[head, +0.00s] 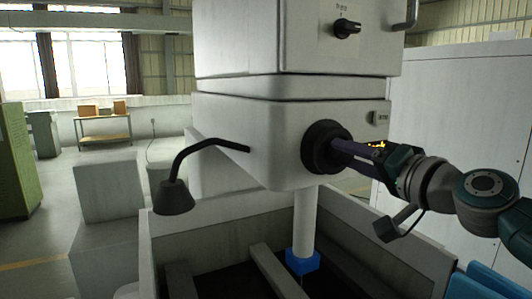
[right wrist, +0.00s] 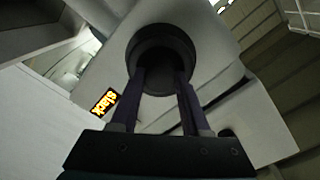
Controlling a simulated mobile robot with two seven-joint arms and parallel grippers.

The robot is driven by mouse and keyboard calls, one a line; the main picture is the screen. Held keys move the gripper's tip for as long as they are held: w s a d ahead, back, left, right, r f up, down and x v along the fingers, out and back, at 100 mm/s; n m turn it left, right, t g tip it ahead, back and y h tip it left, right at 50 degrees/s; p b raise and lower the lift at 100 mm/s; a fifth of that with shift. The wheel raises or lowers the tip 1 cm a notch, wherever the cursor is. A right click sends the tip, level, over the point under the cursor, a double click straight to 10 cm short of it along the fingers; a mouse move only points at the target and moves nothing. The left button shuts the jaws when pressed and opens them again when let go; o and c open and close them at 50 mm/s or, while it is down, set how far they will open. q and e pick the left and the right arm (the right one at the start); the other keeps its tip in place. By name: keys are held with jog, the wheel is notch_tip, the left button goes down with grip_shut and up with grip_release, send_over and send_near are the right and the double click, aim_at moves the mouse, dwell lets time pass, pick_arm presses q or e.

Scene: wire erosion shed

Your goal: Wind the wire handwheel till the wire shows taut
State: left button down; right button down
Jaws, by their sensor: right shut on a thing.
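The wire handwheel (head: 322,147) is a round black knob on the front of the white machine head. It shows large in the right wrist view (right wrist: 160,38). My right gripper (head: 338,150) reaches in from the right, and its two purple fingers are shut on the handwheel. In the right wrist view the fingertips (right wrist: 160,74) meet the knob on both sides. A small dark display (right wrist: 104,102) beside it reads "slack" in yellow-orange. In the head view the display (head: 377,145) is partly hidden behind my gripper. My left gripper is not in view.
A black lamp (head: 174,196) on a bent arm sticks out left of the handwheel. A white column (head: 305,222) with a blue block (head: 302,262) drops into the open tank (head: 200,242) below. A black switch (head: 347,28) is higher on the machine. A white cabinet (head: 475,110) stands at right.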

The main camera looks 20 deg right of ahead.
jog(key=shift+c, duration=1.9)
grip_release()
jog(key=s+b, duration=0.1)
jog(key=s, duration=0.9)
jog(key=shift+d, duration=0.3)
